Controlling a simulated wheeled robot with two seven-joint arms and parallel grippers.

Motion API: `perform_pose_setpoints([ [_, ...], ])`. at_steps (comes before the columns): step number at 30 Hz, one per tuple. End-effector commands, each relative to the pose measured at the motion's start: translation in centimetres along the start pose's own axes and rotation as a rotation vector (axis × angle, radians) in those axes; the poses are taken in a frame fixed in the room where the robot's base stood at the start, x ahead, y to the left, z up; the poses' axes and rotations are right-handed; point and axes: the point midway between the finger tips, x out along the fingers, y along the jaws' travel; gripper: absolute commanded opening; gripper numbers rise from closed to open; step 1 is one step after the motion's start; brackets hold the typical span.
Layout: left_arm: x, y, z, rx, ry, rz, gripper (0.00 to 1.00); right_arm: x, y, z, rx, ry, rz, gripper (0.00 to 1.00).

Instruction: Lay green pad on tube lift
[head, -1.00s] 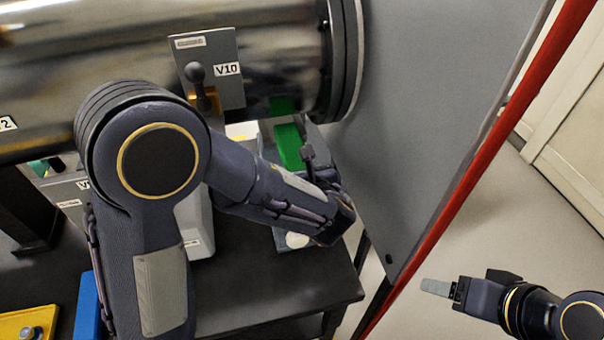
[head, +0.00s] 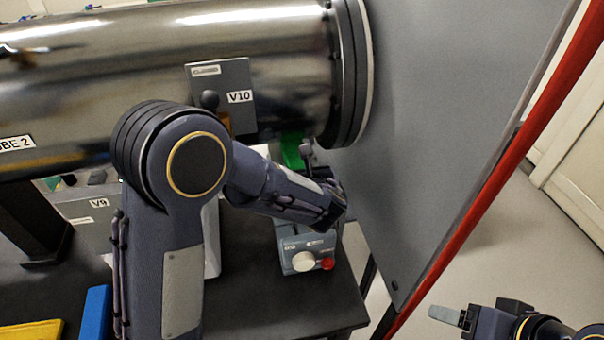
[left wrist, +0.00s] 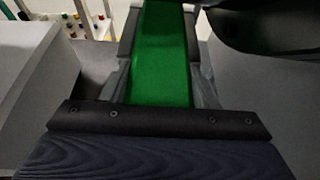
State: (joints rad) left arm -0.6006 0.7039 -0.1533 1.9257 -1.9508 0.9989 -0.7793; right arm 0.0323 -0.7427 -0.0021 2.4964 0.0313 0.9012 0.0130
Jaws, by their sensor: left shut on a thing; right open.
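The green pad (head: 292,151) is a flat green strip partly under the steel tube in the head view. It fills the middle of the left wrist view (left wrist: 160,60), running away between the fingers. My left gripper (left wrist: 163,65) is shut on it. In the head view the gripper is largely hidden behind its own wrist and the tube. A grey unit with a white knob and red button (head: 300,247), apparently the tube lift, stands on the black table below the tube; its upper part is hidden by my arm. My right gripper (head: 450,316) is open and empty at lower right.
The steel tube (head: 120,70) with its V10 plate (head: 225,100) hangs close above the left gripper. A grey wall panel (head: 440,130) and red post (head: 490,180) stand to the right. A blue block (head: 95,312) lies on the black table (head: 265,315).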

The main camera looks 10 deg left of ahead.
Motion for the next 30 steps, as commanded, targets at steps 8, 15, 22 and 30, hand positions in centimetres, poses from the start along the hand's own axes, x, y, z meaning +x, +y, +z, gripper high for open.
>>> perform_pose_setpoints([
  [8, 2.0, 0.1, 1.0, 0.0, -0.003, 0.002, 0.18, -0.5, -0.2, -0.2, 0.0, 0.0, 0.0, 0.7],
  [15, 2.8, 0.0, 0.3, -0.001, -0.004, 0.001, 0.18, 0.4, 0.2, 0.2, 0.0, 0.0, 0.0, 0.7],
  [22, 2.8, 0.0, 0.2, -0.001, -0.004, 0.001, 0.18, 0.6, 0.3, 0.3, 0.0, 0.0, 0.0, 0.7],
  [30, 2.8, 0.0, 0.2, -0.001, -0.003, 0.001, 0.61, 0.6, 0.3, 0.3, 0.0, 0.0, 0.0, 0.7],
])
